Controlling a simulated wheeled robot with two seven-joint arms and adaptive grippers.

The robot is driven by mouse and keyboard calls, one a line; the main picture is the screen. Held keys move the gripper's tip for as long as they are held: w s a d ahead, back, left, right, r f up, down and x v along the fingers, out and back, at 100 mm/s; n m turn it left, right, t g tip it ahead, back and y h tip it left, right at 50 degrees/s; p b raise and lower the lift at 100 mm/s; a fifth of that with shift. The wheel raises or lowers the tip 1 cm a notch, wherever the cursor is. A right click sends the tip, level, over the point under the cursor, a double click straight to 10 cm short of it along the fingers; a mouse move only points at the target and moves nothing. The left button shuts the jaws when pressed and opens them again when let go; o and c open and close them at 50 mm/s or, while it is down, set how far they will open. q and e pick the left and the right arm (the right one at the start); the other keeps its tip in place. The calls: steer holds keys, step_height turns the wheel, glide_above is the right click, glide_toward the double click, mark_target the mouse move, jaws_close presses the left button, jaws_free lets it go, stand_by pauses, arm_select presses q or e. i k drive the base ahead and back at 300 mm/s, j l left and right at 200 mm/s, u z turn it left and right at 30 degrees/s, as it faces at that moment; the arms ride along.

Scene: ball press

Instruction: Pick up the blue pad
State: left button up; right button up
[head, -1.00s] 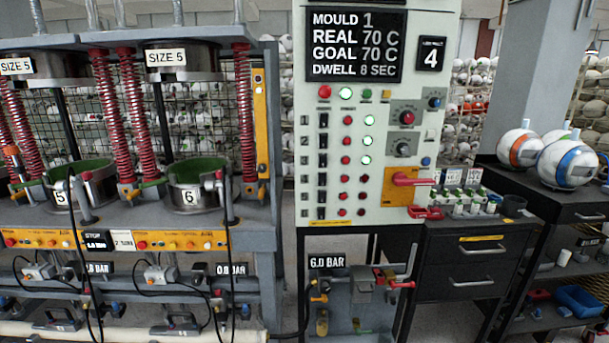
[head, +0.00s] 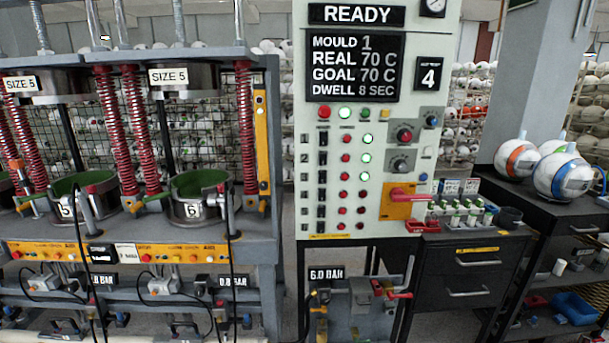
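I cannot pick out a blue pad for certain in the head view. Blue things that show are a blue tray (head: 573,307) on the low shelf at the bottom right and a ball with a blue band (head: 563,176) on the dark bench. Small blue parts under the press are too small to make out. Neither of my grippers is in view.
A press with green-lined moulds 5 (head: 68,211) and 6 (head: 193,211) stands at left. A control panel (head: 370,130) reading READY stands in the middle. A black drawer cabinet (head: 462,270) and a dark bench (head: 575,212) stand at right.

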mark_target(561, 318)
steer(key=z, duration=1.9)
